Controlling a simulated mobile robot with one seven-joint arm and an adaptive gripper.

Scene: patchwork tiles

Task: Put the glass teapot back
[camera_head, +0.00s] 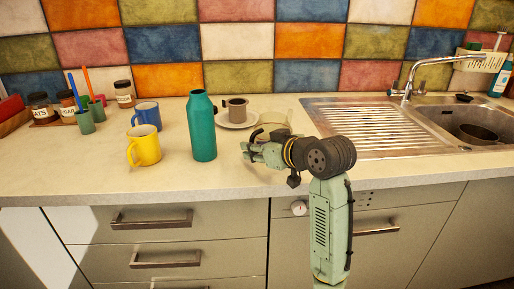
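My gripper (246,151) is over the counter right of the green bottle, with its fingers pointing left. A pale see-through vessel, likely the glass teapot (277,119), shows just behind my gripper. Its lower part is hidden by my gripper and wrist. A dark curved piece beside it may be its handle. I cannot tell whether my gripper touches it, or whether the fingers are open or shut.
A green bottle (202,127) stands close left of my gripper. A dark cup (237,109) sits on a white saucer (225,123) behind. A yellow mug (144,147), blue mug (147,113) and jars (124,94) are left. The sink (470,122) is right. The front left counter is clear.

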